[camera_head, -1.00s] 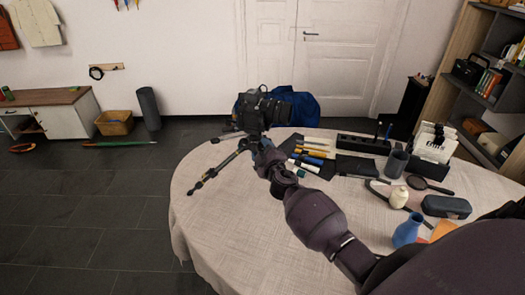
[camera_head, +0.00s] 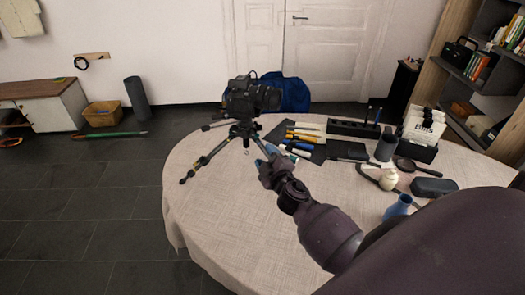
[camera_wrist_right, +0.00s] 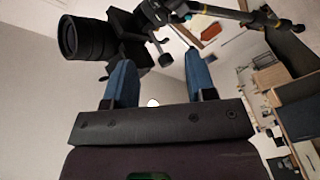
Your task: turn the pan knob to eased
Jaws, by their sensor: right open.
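A black camera (camera_head: 250,97) stands on a dark tripod (camera_head: 245,130) near the table's left far edge. In the right wrist view, the camera (camera_wrist_right: 88,38) and the tripod (camera_wrist_right: 165,10) appear beyond my fingers. A small dark knob-like end (camera_wrist_right: 166,60) shows between and beyond the fingertips; I cannot tell for sure that it is the pan knob, nor read its setting. My right gripper (camera_head: 266,157) is just right of and below the tripod head. Its two blue fingers (camera_wrist_right: 162,78) are spread, with nothing between them. My left gripper is out of view.
Several pens and markers (camera_head: 302,140) lie on a dark mat right of the tripod. The table's front left (camera_head: 215,220) is clear.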

